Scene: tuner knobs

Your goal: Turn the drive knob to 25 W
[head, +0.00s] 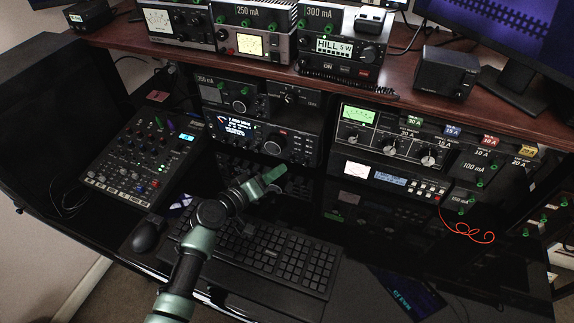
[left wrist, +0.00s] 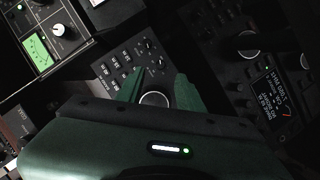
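My left gripper (head: 272,175) is in front of the stacked radio units, above the keyboard. In the left wrist view its two green fingers (left wrist: 160,80) are apart, and a round knob with a pale rim (left wrist: 154,99) shows in the gap between them. I cannot tell whether they touch it. That knob sits by a dark panel with small print (left wrist: 125,65), too small to read. The radio (head: 265,138) has a lit display and a large dial. A small unit on the shelf shows "HILL 5 W" on its screen (head: 334,47). I cannot pick out a drive label. My right gripper is not in view.
A mixer (head: 145,155) stands at the left. The tuner unit (head: 392,137) with a green meter and several pale knobs is at the right. The keyboard (head: 265,255) and mouse (head: 149,235) lie below my left arm. A red wire (head: 465,230) hangs at the right.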

